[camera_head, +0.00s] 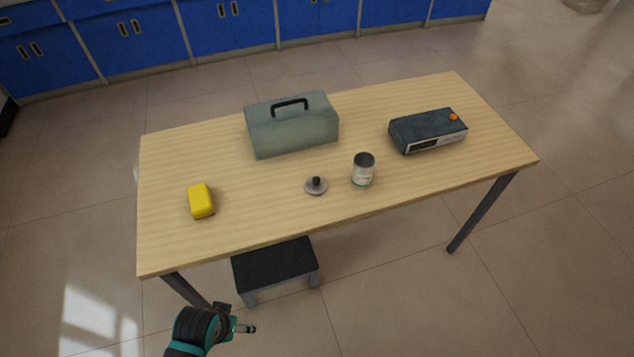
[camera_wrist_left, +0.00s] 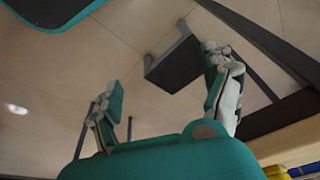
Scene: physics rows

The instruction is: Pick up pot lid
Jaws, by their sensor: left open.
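The pot lid (camera_head: 316,187) is a small round grey lid with a dark knob. It lies flat, knob up, on the wooden table (camera_head: 230,235), near the middle of its front part. My left gripper (camera_head: 247,328) is off the table, in front of its near edge and below left of the lid in the head view. In the left wrist view the two fingers of the left gripper (camera_wrist_left: 165,88) are spread apart with nothing between them. The lid is not seen in the left wrist view. My right gripper is not in view.
A can (camera_head: 363,170) stands just right of the lid. A grey toolbox (camera_head: 292,130) is behind it, a dark device (camera_head: 427,131) at right, a yellow block (camera_head: 201,200) at left. A dark step stool (camera_head: 275,268) stands under the table's front edge. Blue cabinets (camera_head: 230,25) line the back.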

